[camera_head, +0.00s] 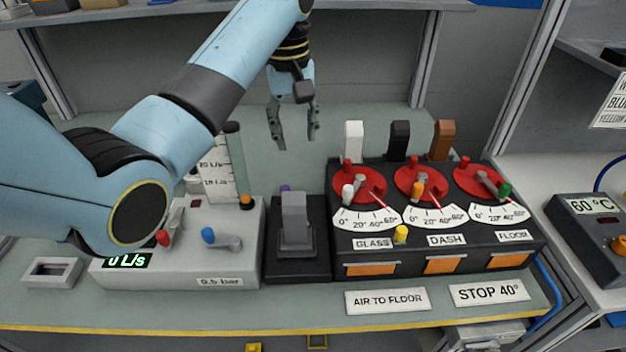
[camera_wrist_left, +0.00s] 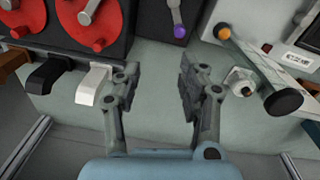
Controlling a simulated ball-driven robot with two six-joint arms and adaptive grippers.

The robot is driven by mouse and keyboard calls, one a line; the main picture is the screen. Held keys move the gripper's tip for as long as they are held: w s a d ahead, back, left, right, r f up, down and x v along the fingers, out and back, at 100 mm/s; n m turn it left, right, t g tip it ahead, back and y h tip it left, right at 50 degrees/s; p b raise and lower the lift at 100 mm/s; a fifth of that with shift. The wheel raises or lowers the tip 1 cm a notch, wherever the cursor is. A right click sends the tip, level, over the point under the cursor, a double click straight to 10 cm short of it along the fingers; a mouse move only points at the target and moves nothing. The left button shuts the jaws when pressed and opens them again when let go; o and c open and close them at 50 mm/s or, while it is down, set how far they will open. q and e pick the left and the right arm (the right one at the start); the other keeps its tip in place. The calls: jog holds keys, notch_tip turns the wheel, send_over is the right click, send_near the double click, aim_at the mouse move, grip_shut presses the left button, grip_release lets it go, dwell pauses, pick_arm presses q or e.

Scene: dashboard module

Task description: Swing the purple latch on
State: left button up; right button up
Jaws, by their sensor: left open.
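The purple latch shows as a small purple knob (camera_head: 285,188) at the far end of a black module (camera_head: 283,268), mostly hidden behind an upright grey lever (camera_head: 294,220). In the left wrist view the purple knob (camera_wrist_left: 180,31) sits at the end of a grey lever on the dark module. My left gripper (camera_head: 296,139) is open and empty, fingers pointing down, above and behind the module, apart from the knob. In the left wrist view the knob lies beyond the open fingers (camera_wrist_left: 157,82). My right gripper is not in view.
A grey flow box (camera_head: 228,262) with red and blue levers stands left of the module. A measuring tube (camera_head: 218,165) rises behind it. Right is a black panel with three red dials (camera_head: 418,183) and white, black and brown levers (camera_head: 354,140) behind. A temperature unit (camera_head: 590,235) stands far right.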

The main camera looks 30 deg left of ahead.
aim_at(285, 186)
pick_arm(q)
jog(key=shift+g, duration=0.3)
jog(key=f, duration=0.1)
jog(key=s+a+f, duration=0.1)
jog(key=s+f, duration=0.1)
jog(key=f, duration=0.1)
jog(key=shift+s+a+f, duration=0.1)
jog(key=shift+s+a, duration=0.1)
jog(key=shift+a, duration=0.2)
notch_tip(285, 186, down, 8)
jog(key=shift+w+f+p, duration=0.1)
jog(key=shift+f+p, duration=0.15)
jog(key=shift+p, duration=0.2)
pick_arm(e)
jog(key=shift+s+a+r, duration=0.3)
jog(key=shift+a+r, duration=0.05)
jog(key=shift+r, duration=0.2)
pick_arm(q)
grip_shut()
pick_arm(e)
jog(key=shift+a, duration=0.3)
